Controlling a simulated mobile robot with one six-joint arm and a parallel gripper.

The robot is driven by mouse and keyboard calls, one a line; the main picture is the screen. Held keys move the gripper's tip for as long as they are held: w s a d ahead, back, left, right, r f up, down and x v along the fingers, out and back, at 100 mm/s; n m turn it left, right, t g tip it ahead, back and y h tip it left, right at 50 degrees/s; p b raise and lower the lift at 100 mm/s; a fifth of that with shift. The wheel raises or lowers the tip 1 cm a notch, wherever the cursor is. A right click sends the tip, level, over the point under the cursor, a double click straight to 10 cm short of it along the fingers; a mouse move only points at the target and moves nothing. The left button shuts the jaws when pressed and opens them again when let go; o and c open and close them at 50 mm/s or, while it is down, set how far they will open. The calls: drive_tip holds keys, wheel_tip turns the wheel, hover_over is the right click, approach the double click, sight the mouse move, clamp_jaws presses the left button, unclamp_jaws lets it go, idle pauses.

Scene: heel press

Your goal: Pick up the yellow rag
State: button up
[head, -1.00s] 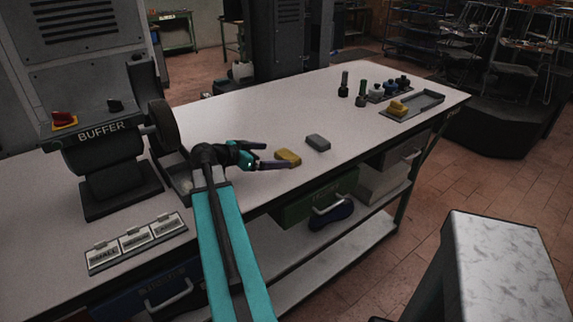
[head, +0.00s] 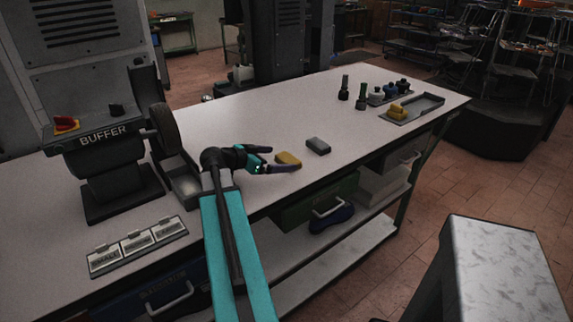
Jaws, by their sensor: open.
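A small yellow piece (head: 289,158), which looks like the folded yellow rag, lies on the white bench top near its front edge. My gripper (head: 284,158) is just left of it, with its fingers spread apart. The near finger reaches along the rag's front side, and the far finger ends short of its left end. I cannot tell whether either finger touches it. The rag's lower edge is partly hidden by the near finger.
A grey block (head: 318,146) lies just right of the rag. A second yellow item (head: 398,111) sits in a grey tray (head: 428,103) at the far right. Dark bottles (head: 361,97) stand beside the tray. The buffer machine (head: 105,150) stands at left.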

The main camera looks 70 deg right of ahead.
sight(287, 158)
drive_tip(key=shift+s+d+p, duration=0.4)
drive_tip(key=shift+d, duration=0.05)
drive_tip(key=shift+p+x, duration=0.8)
drive_tip(key=shift+x, duration=1.2)
drive_tip(key=shift+a+f, duration=0.15)
drive_tip(key=shift+c, duration=0.4)
drive_tip(key=c, duration=1)
